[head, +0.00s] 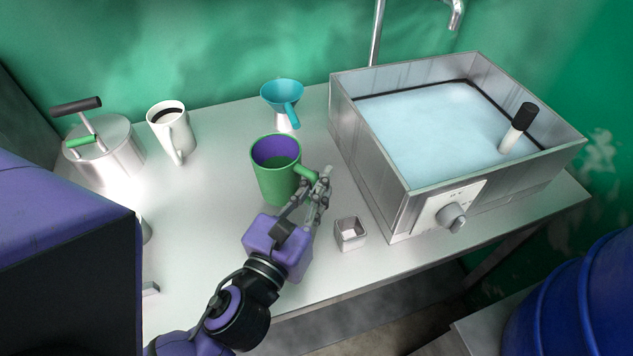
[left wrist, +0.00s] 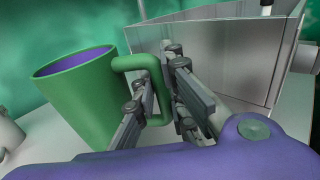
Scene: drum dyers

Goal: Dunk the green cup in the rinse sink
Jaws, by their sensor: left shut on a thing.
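The green cup (head: 273,180) with a purple inside stands upright at the middle of the table, left of the sink. In the left wrist view the green cup (left wrist: 84,103) fills the left side, its handle towards the fingers. My left gripper (head: 318,188) is shut on the cup's handle, and its fingers (left wrist: 160,108) lie on both sides of the handle. I cannot tell whether the cup's base touches the table. The rinse sink (head: 384,183) is a metal basin full of pale bluish water, right of the cup. My right gripper is not in view.
A teal funnel (head: 283,92) stands behind the cup. A white mug (head: 176,137) and a metal pot (head: 118,158) stand at the back left. A small square container (head: 350,235) sits before the sink. A black-topped stick (head: 521,122) stands in the sink's right side.

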